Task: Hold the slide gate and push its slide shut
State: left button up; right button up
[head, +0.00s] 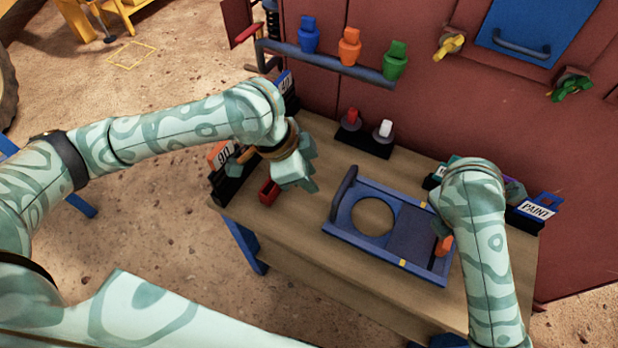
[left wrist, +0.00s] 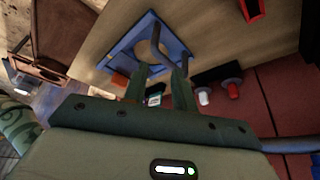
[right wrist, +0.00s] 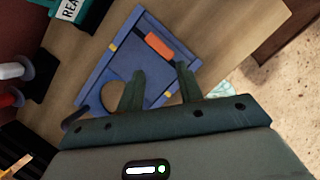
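The blue slide gate (head: 338,222) lies flat on the wooden table. Its round hole is uncovered and a dark flat slide (head: 415,232) sits at its right part. A dark upright handle (head: 343,192) stands at its left end and an orange block (head: 444,246) at its right end. My left gripper (head: 303,180) is above the table, left of the handle and apart from it; its fingers (left wrist: 162,72) are spread and empty. My right gripper (right wrist: 160,72) is open above the gate, the orange block lying beyond its fingertips; in the head view my right arm hides it.
A small red tray (head: 268,193) is on the table below my left gripper. A black stand with red and white knobs (head: 366,138) is behind the gate. Labelled holders stand left and right, one reading PAINT (head: 535,210). The front table strip is clear.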

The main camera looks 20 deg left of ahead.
aim_at(334, 211)
pick_arm(q)
jog(key=x, duration=1.1)
jog(key=s+x, duration=0.1)
jog(key=x, duration=0.4)
jog(key=shift+s+f, duration=0.1)
jog(key=shift+f, duration=0.25)
grip_shut()
dwell(0.5)
